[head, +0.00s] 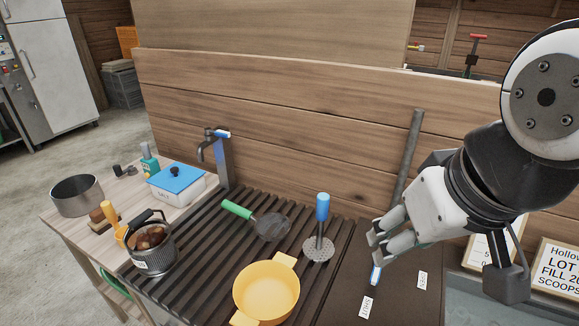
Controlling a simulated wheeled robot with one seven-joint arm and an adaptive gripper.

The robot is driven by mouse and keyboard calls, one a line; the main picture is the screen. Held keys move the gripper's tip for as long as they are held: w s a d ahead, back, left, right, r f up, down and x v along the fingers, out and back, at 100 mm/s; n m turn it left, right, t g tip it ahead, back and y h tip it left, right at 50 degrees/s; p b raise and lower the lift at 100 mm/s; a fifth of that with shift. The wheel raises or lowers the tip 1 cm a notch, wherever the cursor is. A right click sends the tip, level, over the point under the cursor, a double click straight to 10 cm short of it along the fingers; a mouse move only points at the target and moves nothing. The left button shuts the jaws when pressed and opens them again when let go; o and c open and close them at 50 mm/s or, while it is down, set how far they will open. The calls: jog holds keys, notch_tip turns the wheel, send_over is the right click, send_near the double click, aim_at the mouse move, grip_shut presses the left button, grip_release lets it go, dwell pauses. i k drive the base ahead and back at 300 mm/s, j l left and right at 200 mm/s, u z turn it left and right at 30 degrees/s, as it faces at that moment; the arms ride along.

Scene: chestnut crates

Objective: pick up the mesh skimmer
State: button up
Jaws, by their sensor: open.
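The mesh skimmer (272,227) lies on the dark slatted rack in the middle of the head view. It has a round, dark mesh head and a green handle (237,209) pointing to the upper left. My gripper (377,243) is open and empty, to the right of the skimmer and apart from it. Its fingers point left and down, above the dark board. A perforated disc tool (318,248) with an upright blue handle stands between the skimmer and my gripper.
A yellow pot (266,293) sits in front of the skimmer. A dark pail of chestnuts (152,252) stands at left. A tap (222,157) and wooden wall (300,120) rise behind. The dark board (340,298) bears white labels and a small blue-handled item (376,275).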

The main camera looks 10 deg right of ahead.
aim_at(267, 220)
jog(key=k, duration=0.2)
jog(key=k+z, duration=0.25)
jog(key=z, duration=0.15)
jog(key=k+l+z, duration=0.1)
jog(key=z, duration=0.3)
jog(key=k+j+z, duration=0.1)
jog(key=j+z, duration=0.3)
jog(key=j, duration=3.1)
